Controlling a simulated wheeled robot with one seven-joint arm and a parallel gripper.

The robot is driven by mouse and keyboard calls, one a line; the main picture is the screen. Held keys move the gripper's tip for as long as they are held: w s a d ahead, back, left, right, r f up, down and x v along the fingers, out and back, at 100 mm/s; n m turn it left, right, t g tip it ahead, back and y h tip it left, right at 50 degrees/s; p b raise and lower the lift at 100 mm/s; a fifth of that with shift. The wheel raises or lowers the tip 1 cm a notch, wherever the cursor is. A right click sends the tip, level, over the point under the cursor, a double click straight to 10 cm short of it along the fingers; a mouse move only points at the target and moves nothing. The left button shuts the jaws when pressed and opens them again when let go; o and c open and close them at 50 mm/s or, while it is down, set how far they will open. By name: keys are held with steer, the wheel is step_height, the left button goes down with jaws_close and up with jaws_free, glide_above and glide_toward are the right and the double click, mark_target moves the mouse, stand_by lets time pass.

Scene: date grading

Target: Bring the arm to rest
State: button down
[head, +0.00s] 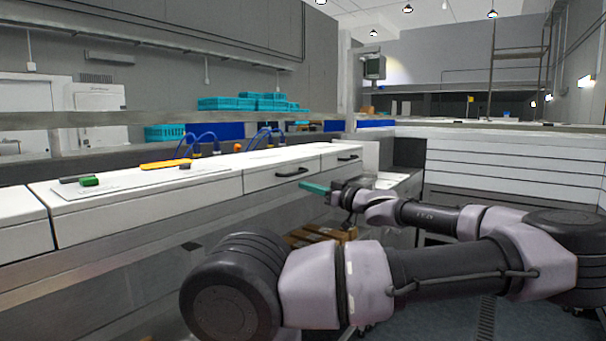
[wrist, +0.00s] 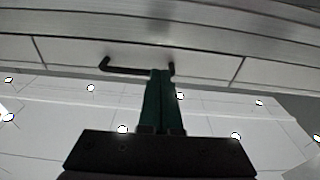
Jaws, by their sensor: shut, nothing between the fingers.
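My gripper (head: 314,187) is at the end of my arm in the head view, in front of the white drawer fronts of the counter. In the wrist view its green fingers (wrist: 158,100) are together with nothing between them. A black drawer handle (wrist: 135,69) shows just beyond the fingertips in the wrist view; I cannot tell whether they touch it. My arm is folded across the right and lower middle of the head view.
The long white counter (head: 215,180) runs along the left, with black drawer handles (head: 291,172), a yellow item (head: 165,164) and a green item (head: 89,181) on it. Teal crates (head: 226,104) stand behind. A wooden pallet (head: 318,233) lies low beyond my arm.

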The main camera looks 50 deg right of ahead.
steer(key=shift+s+f, duration=0.2)
steer(key=shift+f, duration=0.45)
steer(key=shift+s+f, duration=0.2)
steer(key=shift+f, duration=0.4)
steer(key=a+r+n+g+y, duration=0.1)
steer(key=a+r+y, duration=0.1)
steer(key=a+r, duration=0.7)
steer(key=a+r+g+y, duration=0.15)
steer(key=a+r, duration=0.45)
steer(key=r, duration=0.7)
steer(key=w+a+m+g, duration=0.1)
steer(key=w+a+g, duration=0.15)
steer(key=a, duration=0.85)
steer(key=w+a+m+g, duration=0.2)
steer(key=a+g, duration=0.1)
steer(key=a, duration=0.8)
steer(key=a+f+m+g+h, duration=0.2)
steer(key=a+f+g, duration=0.2)
steer(key=a+f, duration=0.3)
steer(key=shift+w+a+f+m, duration=0.3)
steer(key=shift+a+f+m, duration=0.1)
steer(key=shift+a, duration=0.6)
